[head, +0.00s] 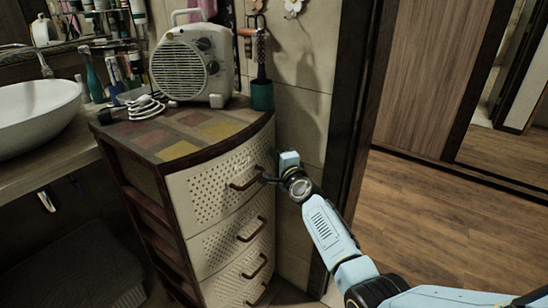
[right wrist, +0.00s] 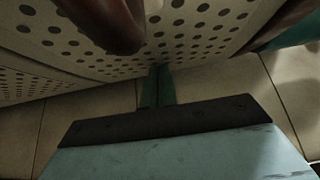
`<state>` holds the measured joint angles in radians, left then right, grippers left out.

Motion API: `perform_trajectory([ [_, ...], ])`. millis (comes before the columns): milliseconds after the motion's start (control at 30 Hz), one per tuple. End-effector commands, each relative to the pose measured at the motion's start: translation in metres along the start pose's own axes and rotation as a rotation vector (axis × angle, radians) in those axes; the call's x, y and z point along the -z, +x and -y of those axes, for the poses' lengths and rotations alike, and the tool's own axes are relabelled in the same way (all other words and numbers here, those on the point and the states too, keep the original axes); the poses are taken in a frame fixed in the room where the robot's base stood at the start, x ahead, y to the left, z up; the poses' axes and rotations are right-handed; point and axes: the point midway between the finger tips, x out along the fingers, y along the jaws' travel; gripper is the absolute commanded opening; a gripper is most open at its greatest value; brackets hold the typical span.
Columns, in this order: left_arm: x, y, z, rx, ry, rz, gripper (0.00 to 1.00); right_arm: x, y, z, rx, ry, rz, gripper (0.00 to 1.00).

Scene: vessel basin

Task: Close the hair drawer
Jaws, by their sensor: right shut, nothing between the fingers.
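The drawer cabinet has pale perforated fronts with dark brown bar handles. Its top drawer (head: 212,190) looks nearly flush with the frame; any small gap is hard to judge. No label shows which one is the hair drawer. My right gripper (head: 267,180) is beside the right end of the top drawer's handle (head: 246,181). In the right wrist view the gripper's fingers (right wrist: 158,88) are shut together and empty, close to the perforated front (right wrist: 180,30). A brown handle (right wrist: 112,22) shows above them. Contact cannot be told. My left gripper is out of view.
A fan heater (head: 195,65), a hair dryer (head: 143,107) and a green cup with a brush (head: 262,95) stand on the cabinet top. A white basin (head: 35,115) is at left. A door frame (head: 355,110) rises close to my right arm. Wooden floor (head: 440,220) is clear at right.

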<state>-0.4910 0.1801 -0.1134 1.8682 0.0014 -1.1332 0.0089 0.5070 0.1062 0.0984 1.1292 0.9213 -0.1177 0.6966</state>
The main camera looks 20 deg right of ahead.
Motion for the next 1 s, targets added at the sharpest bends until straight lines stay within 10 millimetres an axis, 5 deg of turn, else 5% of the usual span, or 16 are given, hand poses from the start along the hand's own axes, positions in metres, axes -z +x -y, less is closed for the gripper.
perform_trajectory([
  [333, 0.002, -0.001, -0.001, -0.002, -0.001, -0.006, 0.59, -0.007, 0.002, 0.005, 0.005, 0.002, 0.015, 0.0],
  [633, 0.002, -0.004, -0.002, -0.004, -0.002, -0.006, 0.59, 0.019, -0.019, 0.002, 0.002, 0.0, 0.019, 0.0],
  [1000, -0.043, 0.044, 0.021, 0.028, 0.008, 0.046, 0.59, 0.019, -0.074, 0.003, 0.001, 0.001, 0.017, 0.0],
])
